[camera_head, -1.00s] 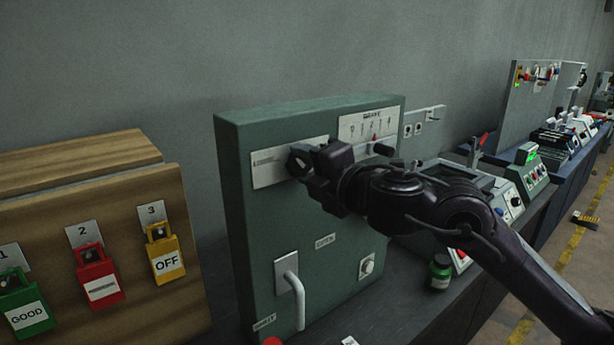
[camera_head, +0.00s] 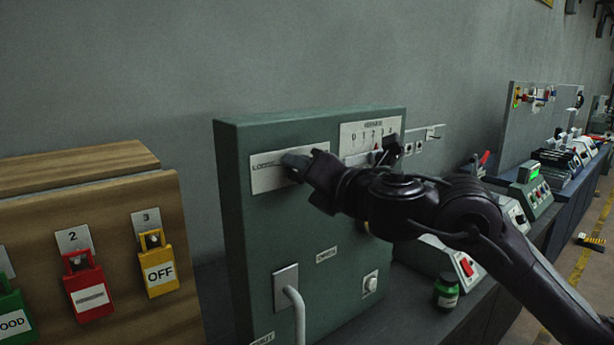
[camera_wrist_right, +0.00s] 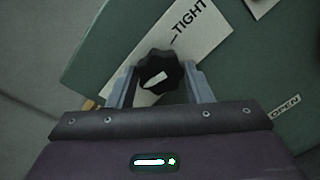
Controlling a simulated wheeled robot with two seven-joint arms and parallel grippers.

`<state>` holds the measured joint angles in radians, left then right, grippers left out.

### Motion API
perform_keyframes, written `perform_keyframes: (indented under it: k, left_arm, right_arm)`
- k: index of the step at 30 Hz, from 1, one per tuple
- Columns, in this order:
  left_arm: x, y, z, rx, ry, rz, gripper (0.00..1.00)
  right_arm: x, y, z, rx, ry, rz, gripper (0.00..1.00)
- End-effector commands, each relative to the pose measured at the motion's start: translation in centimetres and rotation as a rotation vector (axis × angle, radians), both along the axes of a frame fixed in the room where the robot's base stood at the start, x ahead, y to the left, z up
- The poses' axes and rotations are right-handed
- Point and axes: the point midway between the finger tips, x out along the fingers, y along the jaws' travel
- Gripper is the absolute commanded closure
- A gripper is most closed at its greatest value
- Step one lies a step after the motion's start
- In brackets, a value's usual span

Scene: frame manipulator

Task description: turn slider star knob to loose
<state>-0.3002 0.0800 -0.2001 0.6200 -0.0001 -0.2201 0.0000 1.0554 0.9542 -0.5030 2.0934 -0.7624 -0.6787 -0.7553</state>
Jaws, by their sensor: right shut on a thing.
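The black star knob (camera_wrist_right: 160,76) has a white pointer mark and sits on a white label plate (camera_head: 262,176) on the green cabinet (camera_head: 240,220). In the right wrist view the word TIGHT reads on the plate, above and right of the knob. In the head view the start of LOOSE reads at the plate's left end. My right gripper (camera_head: 296,164) is shut on the star knob, with one grey finger on each side of it. In the head view the gripper hides the knob. My left gripper is not in view.
A numbered plate (camera_head: 368,135) is right of the gripper on the cabinet front. A white handle (camera_head: 295,312) and a round knob (camera_head: 370,283) are lower down. A green jar (camera_head: 446,291) stands on the bench under my arm.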

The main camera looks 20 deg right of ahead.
Motion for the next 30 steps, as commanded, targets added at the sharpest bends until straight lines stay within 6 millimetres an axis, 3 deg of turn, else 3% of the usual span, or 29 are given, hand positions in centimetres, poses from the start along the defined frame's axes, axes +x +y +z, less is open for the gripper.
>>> perform_keyframes:
  k: [13, 14, 18, 26, 30]
  left_arm:
    - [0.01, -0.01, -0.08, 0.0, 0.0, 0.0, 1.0]
    - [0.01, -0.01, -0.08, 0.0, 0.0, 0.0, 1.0]
    - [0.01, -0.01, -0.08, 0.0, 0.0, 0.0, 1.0]
    - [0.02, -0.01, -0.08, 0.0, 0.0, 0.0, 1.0]
    - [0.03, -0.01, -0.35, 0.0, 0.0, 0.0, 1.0]
  right_arm:
    - [0.01, 0.08, -0.3, -0.015, 0.002, 0.002, 0.77]
    - [0.01, 0.08, -0.3, -0.014, 0.002, 0.002, 0.5]
    - [0.01, 0.05, -0.22, -0.013, 0.001, 0.002, 0.32]
    - [-0.04, 0.01, -0.11, -0.01, -0.001, 0.0, 0.32]
    - [-0.98, -0.36, -0.13, -0.012, -0.002, -0.001, 0.32]
